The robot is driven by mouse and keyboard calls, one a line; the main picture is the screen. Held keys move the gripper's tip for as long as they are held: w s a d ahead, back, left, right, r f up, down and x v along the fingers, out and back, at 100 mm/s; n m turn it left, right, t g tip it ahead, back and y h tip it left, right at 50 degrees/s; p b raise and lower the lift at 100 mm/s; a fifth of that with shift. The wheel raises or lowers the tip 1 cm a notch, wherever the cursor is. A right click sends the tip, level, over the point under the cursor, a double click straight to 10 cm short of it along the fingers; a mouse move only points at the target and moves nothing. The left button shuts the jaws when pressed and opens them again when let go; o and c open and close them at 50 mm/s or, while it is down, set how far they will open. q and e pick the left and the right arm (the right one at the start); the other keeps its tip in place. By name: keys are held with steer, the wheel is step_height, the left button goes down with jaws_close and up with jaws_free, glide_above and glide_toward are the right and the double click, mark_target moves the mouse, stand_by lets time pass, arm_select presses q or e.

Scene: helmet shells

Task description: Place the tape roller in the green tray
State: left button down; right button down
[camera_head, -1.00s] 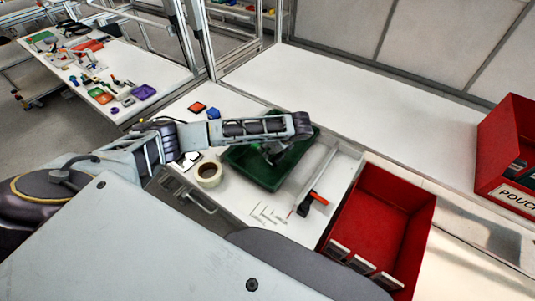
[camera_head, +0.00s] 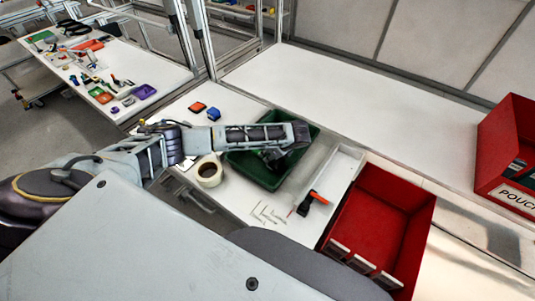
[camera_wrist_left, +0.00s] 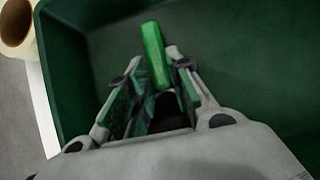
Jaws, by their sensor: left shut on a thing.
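The green tray (camera_head: 265,177) lies on the white table in the middle of the head view. It fills most of the left wrist view (camera_wrist_left: 245,45). My left gripper (camera_wrist_left: 157,75) is inside the tray's outline, over its floor; it also shows in the head view (camera_head: 272,155), partly hidden by my own arm. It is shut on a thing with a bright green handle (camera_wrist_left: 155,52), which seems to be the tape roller. Its other end is hidden between the fingers. I cannot tell whether it touches the tray floor. My right gripper is not in view.
A cream tape roll (camera_head: 209,172) stands just left of the tray. A black and orange tool (camera_head: 313,200) lies to the right, before a red bin (camera_head: 385,215). Orange and blue items (camera_head: 213,114) lie behind. The table behind the tray is clear.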

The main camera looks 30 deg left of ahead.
arm_select(q)
steer(key=shift+f, duration=0.1)
steer(key=c, duration=1.3)
jaws_free()
steer(key=v, duration=1.2)
